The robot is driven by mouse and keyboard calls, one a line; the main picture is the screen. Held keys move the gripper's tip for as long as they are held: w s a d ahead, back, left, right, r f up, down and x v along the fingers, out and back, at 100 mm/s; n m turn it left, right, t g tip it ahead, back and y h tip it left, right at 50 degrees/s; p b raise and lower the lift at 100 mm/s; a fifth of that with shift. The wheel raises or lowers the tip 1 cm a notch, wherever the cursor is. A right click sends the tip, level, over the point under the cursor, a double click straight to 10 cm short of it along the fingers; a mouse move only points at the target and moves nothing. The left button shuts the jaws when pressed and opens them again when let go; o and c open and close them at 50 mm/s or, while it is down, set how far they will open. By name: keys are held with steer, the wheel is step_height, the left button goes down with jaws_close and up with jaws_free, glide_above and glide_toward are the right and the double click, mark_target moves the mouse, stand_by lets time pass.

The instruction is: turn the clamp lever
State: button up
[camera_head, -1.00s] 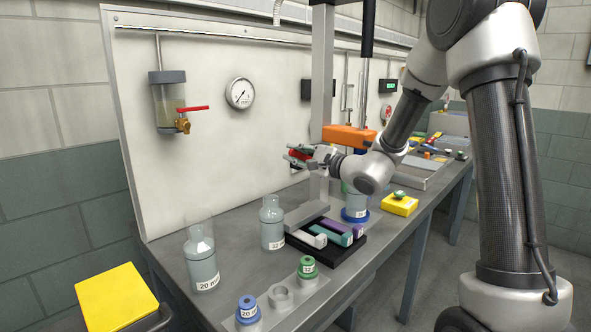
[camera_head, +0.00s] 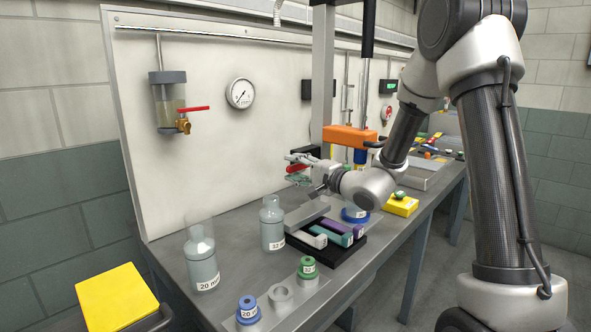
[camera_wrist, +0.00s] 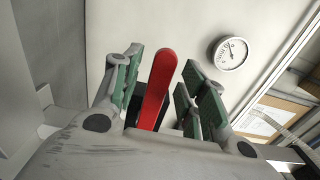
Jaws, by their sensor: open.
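A red lever (camera_wrist: 157,88) stands between the two green-padded fingers of my gripper (camera_wrist: 162,60) in the wrist view. The fingers are open, one on each side of it, with a visible gap on the right; I cannot tell if the left one touches. In the head view the red lever (camera_head: 297,167) shows only in part, at my gripper (camera_head: 299,170), in front of the backboard and below a dark box. An orange block (camera_head: 349,136) on the upright has a black handle (camera_head: 375,144) at its right, apart from my gripper.
A red-handled brass valve (camera_head: 184,125) hangs under a cup at left. A gauge (camera_head: 240,93) is on the backboard and in the wrist view (camera_wrist: 230,53). Bottles (camera_head: 201,262) and a black tray (camera_head: 325,255) of coloured pieces stand on the bench below my gripper.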

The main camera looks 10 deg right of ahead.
steer(key=shift+s+d, duration=0.4)
steer(key=shift+s, duration=0.15)
steer(key=v, duration=0.6)
stand_by(0.4)
